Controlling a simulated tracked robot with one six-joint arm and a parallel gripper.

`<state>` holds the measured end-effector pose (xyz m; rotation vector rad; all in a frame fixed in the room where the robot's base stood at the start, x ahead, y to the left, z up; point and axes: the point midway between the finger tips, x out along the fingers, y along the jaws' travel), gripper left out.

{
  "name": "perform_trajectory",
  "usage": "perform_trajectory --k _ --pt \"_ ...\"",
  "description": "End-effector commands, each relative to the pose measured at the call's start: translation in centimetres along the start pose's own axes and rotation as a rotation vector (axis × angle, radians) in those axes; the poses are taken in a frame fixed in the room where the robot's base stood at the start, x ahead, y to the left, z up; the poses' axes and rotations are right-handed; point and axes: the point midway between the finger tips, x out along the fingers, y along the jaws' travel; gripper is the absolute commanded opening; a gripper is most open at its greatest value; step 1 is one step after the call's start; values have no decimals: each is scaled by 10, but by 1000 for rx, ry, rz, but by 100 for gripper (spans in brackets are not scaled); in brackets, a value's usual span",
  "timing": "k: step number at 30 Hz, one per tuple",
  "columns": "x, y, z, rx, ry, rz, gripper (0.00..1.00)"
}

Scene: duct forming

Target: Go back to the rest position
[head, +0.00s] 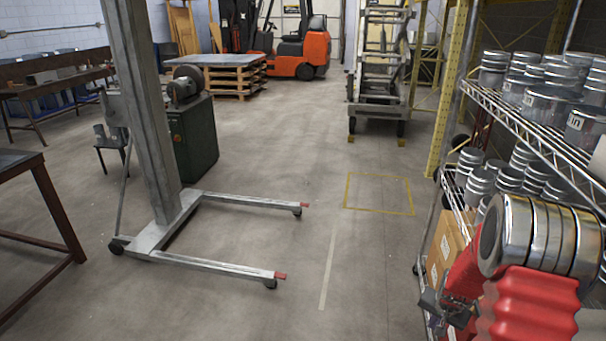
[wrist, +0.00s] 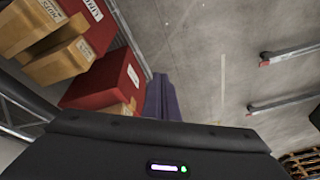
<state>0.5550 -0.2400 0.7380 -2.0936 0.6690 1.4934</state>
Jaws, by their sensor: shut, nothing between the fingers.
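My gripper (head: 445,308) is at the lower right of the head view, low beside the shelving rack. In the wrist view its dark purple fingers (wrist: 160,97) are together, with nothing between them. Beyond the fingers there is grey concrete floor (wrist: 195,60). Red and tan boxes (wrist: 103,80) stand on the rack to the left of the fingers in that view. The fingers look apart from the boxes, but I cannot tell the gap.
The wire rack (head: 540,140) at right holds several metal duct pieces (head: 545,105) and lower cardboard boxes (head: 443,245). A wheeled lift (head: 150,130) has legs reaching into the left-centre floor. A yellow floor square (head: 380,194) is clear. A forklift (head: 302,48) stands far back.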

Motion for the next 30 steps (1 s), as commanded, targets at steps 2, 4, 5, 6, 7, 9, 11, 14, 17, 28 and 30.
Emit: perform_trajectory --k 2,4,5,6,7,9,11,14,17,28,30 --pt "-24 -12 -2 -26 9 -10 0" --pt "-43 -21 -2 -50 13 -16 0" --pt "-51 -24 -1 -60 14 -19 0" --pt "-62 -29 0 -73 17 -23 0" --pt "-71 -32 0 -83 20 -26 0" --pt "-89 -40 3 -106 22 -32 0" --pt "-105 -46 5 -124 27 -38 0" --pt "-132 -56 11 -156 33 -46 0" --pt "-157 -64 18 -188 39 -55 0" --pt "-245 -86 54 -306 63 -87 0" --pt "-261 -88 62 -328 68 -93 0"
